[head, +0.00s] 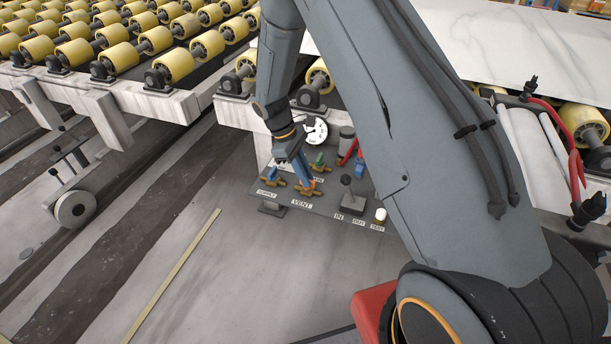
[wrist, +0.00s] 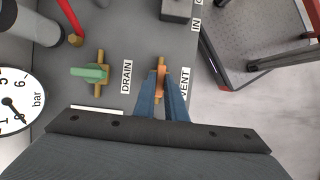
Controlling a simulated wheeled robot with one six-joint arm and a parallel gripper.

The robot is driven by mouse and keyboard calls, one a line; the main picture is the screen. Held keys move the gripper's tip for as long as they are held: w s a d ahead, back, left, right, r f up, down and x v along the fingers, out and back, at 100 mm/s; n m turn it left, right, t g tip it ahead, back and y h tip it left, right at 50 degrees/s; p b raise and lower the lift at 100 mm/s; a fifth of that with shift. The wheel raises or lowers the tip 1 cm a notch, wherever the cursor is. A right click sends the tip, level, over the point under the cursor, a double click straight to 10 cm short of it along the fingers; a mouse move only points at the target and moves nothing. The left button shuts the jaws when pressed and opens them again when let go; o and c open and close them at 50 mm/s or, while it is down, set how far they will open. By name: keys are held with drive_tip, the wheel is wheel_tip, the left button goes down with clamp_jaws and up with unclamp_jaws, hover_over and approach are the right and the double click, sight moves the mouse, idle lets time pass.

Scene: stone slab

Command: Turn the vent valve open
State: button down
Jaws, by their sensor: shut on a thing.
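The vent valve, with an orange handle on a brass body, sits on the grey panel (head: 325,206) behind the VENT label (head: 302,203). In the wrist view its orange handle (wrist: 160,78) lies between my fingertips and looks roughly in line with the brass pipe; its near part is hidden by the fingers. My gripper (wrist: 161,100) has blue fingers and is shut on this handle. In the head view my gripper (head: 308,180) reaches down to the valve from above.
The green-handled drain valve (wrist: 90,73) is close beside, its handle across its pipe. A blue-handled supply valve (head: 272,175), a round gauge (head: 315,130), a black lever (head: 347,182) and a white button (head: 380,215) crowd the panel. Yellow rollers (head: 120,57) stand behind.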

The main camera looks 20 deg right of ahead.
drive_tip(key=c, duration=1.8)
unclamp_jaws()
drive_tip(key=shift+r, duration=0.15)
drive_tip(key=v, duration=0.7)
drive_tip(key=shift+r+b, duration=0.25)
drive_tip(key=shift+b, duration=0.05)
drive_tip(key=shift+a, duration=0.1)
